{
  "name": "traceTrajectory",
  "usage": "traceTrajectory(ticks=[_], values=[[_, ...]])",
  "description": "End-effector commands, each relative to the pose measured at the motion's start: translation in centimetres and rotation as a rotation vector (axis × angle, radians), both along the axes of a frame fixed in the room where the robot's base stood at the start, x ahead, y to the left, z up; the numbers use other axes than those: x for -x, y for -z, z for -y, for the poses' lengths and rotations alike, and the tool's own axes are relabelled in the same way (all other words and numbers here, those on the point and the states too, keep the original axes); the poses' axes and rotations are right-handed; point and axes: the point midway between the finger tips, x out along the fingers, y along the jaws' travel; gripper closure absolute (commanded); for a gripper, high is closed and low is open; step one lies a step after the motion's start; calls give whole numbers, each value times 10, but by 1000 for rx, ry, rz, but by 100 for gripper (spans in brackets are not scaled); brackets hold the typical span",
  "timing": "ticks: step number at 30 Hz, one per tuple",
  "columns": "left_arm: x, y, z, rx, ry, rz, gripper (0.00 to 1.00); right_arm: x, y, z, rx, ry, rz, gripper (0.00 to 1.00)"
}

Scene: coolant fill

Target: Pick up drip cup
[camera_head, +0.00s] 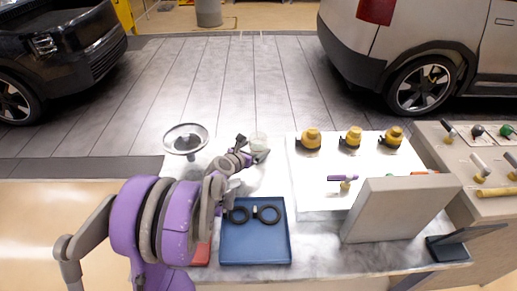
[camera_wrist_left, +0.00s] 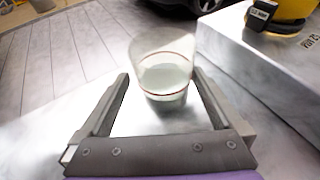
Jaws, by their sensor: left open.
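The drip cup (camera_head: 259,141) is a clear, see-through cup upright at the back edge of the metal bench, left of the raised white block. In the left wrist view the cup (camera_wrist_left: 165,70) shows a thin red line around it and pale contents or a pale base. My left gripper (camera_head: 252,149) is open at the cup. In the wrist view its fingers (camera_wrist_left: 162,82) stand on either side of the cup's lower part, with a visible gap on both sides. My right gripper is not in view.
A blue tray (camera_head: 256,248) with black rings lies in front. A round funnel-like dish (camera_head: 186,137) stands left. A white block (camera_head: 310,180) with several yellow caps (camera_head: 311,138) stands right, near a grey panel (camera_head: 400,210). Cars are parked behind the bench.

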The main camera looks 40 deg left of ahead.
Motion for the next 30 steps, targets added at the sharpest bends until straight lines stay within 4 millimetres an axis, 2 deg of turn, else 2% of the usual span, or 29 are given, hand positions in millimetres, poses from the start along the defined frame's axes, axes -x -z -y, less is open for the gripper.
traceTrajectory(ticks=[10, 19, 20, 30], values=[[-44, 15, -2, 0, 2, 0, 0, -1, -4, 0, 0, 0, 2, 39], [-48, 18, -3, 0, 1, 0, 0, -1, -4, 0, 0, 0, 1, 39], [-48, 18, -3, 0, 1, 0, 4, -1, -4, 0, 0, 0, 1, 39], [-48, 18, -3, 0, 0, 0, 65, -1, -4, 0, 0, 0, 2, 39]])
